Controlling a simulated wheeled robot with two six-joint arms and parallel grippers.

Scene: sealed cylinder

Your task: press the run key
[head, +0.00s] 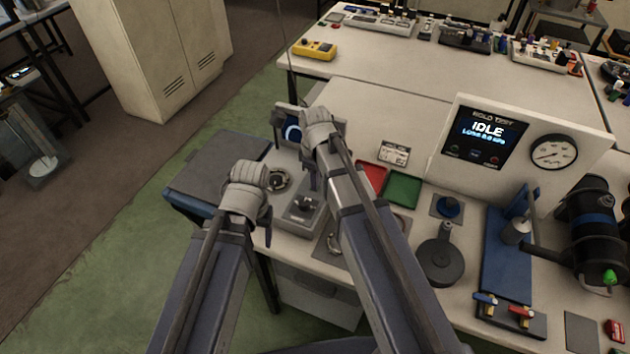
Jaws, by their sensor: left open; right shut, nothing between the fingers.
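The hold test panel (530,140) stands upright at the back right of the bench. Its screen (486,131) reads "IDLE" with a smaller line below. A row of small keys (474,155) sits under the screen; their labels are too small to read, so I cannot tell which is the run key. My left gripper (266,228) is open at the bench's left edge, its fingers mostly hidden by its wrist. My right gripper (312,178) is shut and empty above the left part of the bench, well left of the panel.
A round gauge (553,152) is beside the screen. Red (371,181) and green (404,189) trays lie between my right arm and the panel. A blue fixture (507,262), a dark round weight (440,264) and a black cylinder (592,225) stand in front of the panel.

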